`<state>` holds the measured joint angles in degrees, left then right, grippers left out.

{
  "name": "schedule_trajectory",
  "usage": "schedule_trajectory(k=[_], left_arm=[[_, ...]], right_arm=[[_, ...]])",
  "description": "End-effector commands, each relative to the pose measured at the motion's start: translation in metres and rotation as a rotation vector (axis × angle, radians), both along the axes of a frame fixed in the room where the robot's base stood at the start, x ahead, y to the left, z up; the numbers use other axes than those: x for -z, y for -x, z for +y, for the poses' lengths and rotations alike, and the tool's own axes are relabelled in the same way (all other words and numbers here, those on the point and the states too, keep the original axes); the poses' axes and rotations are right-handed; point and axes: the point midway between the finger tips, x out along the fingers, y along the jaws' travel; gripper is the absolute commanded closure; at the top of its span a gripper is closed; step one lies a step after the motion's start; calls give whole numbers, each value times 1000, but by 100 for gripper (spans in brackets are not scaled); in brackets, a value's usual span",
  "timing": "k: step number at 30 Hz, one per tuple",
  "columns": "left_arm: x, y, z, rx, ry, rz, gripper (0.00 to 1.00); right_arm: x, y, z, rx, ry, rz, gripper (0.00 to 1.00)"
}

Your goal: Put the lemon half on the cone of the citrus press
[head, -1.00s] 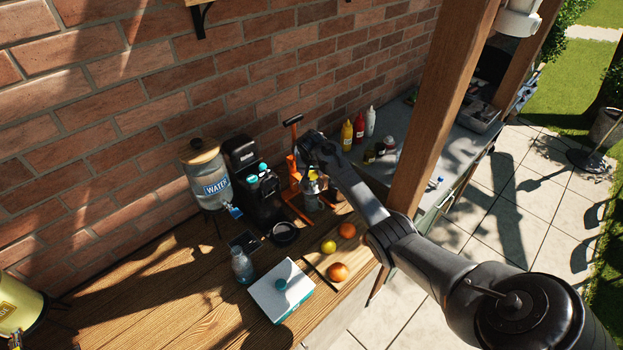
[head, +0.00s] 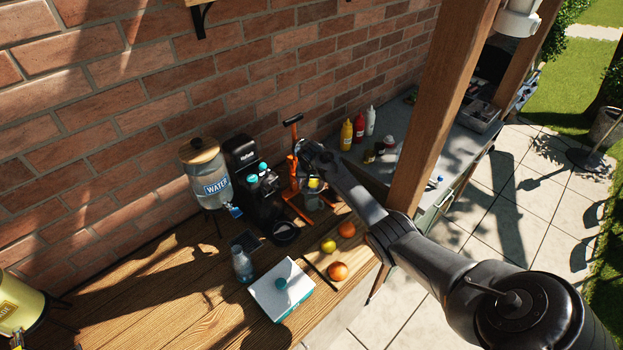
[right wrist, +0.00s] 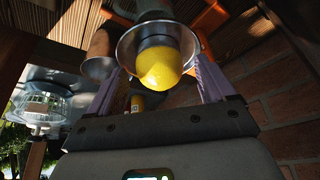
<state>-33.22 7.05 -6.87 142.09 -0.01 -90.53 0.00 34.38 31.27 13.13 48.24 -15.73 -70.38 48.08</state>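The citrus press (head: 293,165) with its orange frame and black-tipped lever stands by the brick wall in the head view. The yellow lemon half (right wrist: 160,68) sits at the silver metal bowl of the press in the right wrist view, round side towards the camera. It hides the cone, so I cannot see how it sits on it. In the head view the lemon half is a small yellow patch (head: 314,183). My right gripper (right wrist: 158,84) is open, with one finger on each side of the lemon half and gaps between. My left gripper is not in view.
A black coffee machine (head: 254,185) and a water dispenser (head: 204,170) stand left of the press. A wooden board with an orange (head: 338,271) lies in front, beside a white box (head: 270,296). A wooden post (head: 440,110) rises close to my right arm.

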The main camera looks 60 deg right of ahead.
Motion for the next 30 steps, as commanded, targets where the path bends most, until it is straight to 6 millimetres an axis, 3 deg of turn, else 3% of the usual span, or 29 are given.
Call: schedule_trajectory(k=[14,30], left_arm=[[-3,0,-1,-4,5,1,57],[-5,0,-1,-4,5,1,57]], right_arm=[[-12,1,3,-1,-1,-2,17],[-91,19,31,0,1,-3,17]])
